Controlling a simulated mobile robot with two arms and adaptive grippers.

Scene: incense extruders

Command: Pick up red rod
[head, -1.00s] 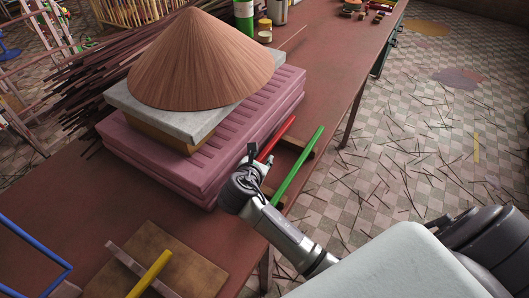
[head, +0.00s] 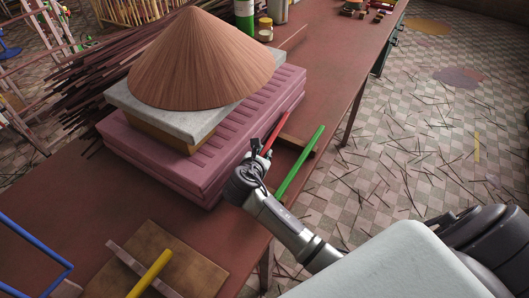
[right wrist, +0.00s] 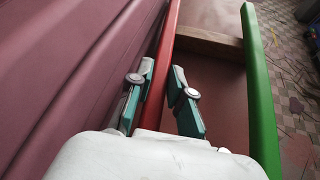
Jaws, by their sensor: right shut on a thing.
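The red rod (head: 277,129) lies slanting beside the pink slab stack, left of the green rod (head: 300,163). My right gripper (head: 261,150) is at the near part of the red rod and is shut on it. In the right wrist view the red rod (right wrist: 170,45) runs between the two fingers (right wrist: 161,95), and the green rod (right wrist: 258,90) stands clear to their right. The rod's near end is hidden by the gripper. My left gripper is not in view.
The pink slab stack (head: 190,180), topped by a grey slab and a brown cone (head: 200,65), stands close left of the gripper. A wooden bar (right wrist: 210,42) crosses between the rods. A yellow rod (head: 150,274) lies on a board at the near left.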

